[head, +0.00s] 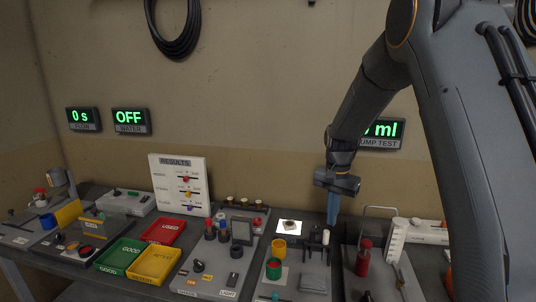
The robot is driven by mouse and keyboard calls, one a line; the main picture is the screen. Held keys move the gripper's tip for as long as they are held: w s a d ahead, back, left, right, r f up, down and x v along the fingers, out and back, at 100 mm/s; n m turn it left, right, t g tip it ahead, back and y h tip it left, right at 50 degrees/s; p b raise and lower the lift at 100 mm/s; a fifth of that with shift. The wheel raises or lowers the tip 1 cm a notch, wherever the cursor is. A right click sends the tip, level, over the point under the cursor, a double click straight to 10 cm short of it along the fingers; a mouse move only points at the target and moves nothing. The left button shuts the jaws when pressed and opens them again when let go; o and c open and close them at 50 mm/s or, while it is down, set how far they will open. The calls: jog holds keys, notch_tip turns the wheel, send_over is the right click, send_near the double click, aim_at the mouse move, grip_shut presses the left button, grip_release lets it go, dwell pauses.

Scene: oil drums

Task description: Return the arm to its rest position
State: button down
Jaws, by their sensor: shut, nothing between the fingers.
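My arm comes in from the right of the head view and bends down over the bench. My gripper (333,208) points straight down, with its blue fingers together and nothing held. It hangs above the back of the bench, just right of a small bright white pad (289,227) with a dark lump on it. Whether the fingertips touch anything below cannot be told. My arm hides part of the wall and the right end of the bench.
Below my gripper are small dark upright items and a yellow cup (279,249). Green (120,256), yellow (154,264) and red (164,232) trays lie left. A results board (181,184) stands behind. A red bottle (363,258) and white rack (398,240) stand right.

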jog(key=s+f+n+b, duration=0.3)
jog(key=s+f+b, duration=0.2)
jog(key=s, duration=0.7)
jog(key=s+f+n+t+b, duration=0.1)
jog(key=s+f+n+b, duration=0.3)
jog(key=s, duration=0.9)
jog(key=shift+a+f+b, duration=0.15)
jog(key=shift+f+b, duration=0.3)
jog(key=shift+b, duration=0.15)
